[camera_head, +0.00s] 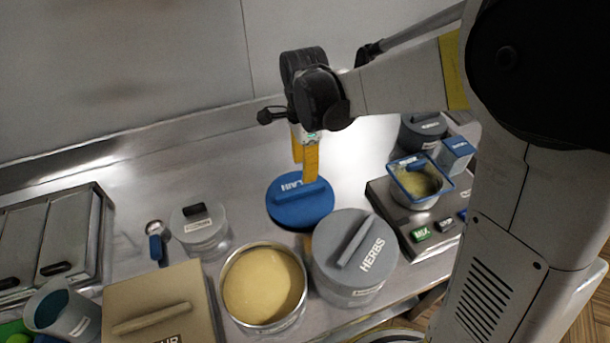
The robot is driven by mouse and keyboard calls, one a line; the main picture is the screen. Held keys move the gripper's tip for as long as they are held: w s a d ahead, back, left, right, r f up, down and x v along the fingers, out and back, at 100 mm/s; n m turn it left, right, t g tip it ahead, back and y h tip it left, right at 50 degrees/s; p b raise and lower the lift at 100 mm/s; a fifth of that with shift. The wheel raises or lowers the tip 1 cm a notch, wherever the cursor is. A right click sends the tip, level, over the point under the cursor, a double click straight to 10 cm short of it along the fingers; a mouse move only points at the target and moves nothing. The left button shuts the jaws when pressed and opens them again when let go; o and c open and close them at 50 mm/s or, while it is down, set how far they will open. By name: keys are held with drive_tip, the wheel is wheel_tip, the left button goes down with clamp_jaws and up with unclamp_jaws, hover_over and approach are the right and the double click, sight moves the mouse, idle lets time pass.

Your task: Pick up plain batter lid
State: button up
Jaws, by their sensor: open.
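The plain batter lid is a round blue disc (298,208) with white lettering that reads in part "LAIN", upside down in the head view. It seems to lie at counter level, behind the open pot of yellow batter (264,288) and the grey herbs pot. My gripper (304,165) has yellow fingers and points down over the back part of the lid. It is open. The fingertips overlap the lid's handle area, and I cannot tell whether they touch it.
The grey "HERBS" pot (354,258) stands close to the lid's front right. A small lidded container (200,230) stands left, a tan box (158,305) front left. A scale (400,225) bearing a blue-rimmed tub (418,182) is right. The counter (130,185) is clear at back left.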

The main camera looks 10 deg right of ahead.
drive_tip(key=b, duration=0.1)
hover_over(300, 191)
drive_tip(key=f, duration=0.4)
drive_tip(key=shift+s+d+f, duration=0.1)
drive_tip(key=shift+d+f, duration=0.15)
drive_tip(key=shift+a+f+b, duration=0.2)
drive_tip(key=shift+f+b, duration=1.25)
drive_tip(key=shift+f, duration=1.4)
drive_tip(key=shift+f, duration=0.15)
clamp_jaws()
